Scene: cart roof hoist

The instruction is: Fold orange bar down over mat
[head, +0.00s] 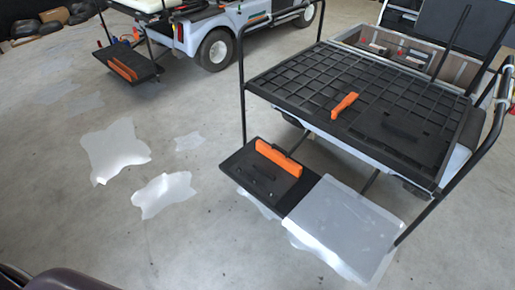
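An orange bar (278,158) stands on edge along the back right part of a black mat (240,160) on the low footplate of the near cart. Its broad face shows, so it looks raised rather than lying flat; I cannot tell its exact tilt or see a hinge. Dark raised strips lie on the mat in front of it. A second orange piece (344,105) lies on the black gridded deck (310,75) above. The far cart also has a black mat (116,56) with an orange bar (123,69) on it. Neither of my grippers is in view.
A pale grey plate (340,225) adjoins the mat on the right. Black tube rails (242,90) rise beside the mat and at the right (465,175). The floor left of the near cart is open, with pale patches (113,150). The far cart (230,25) stands behind.

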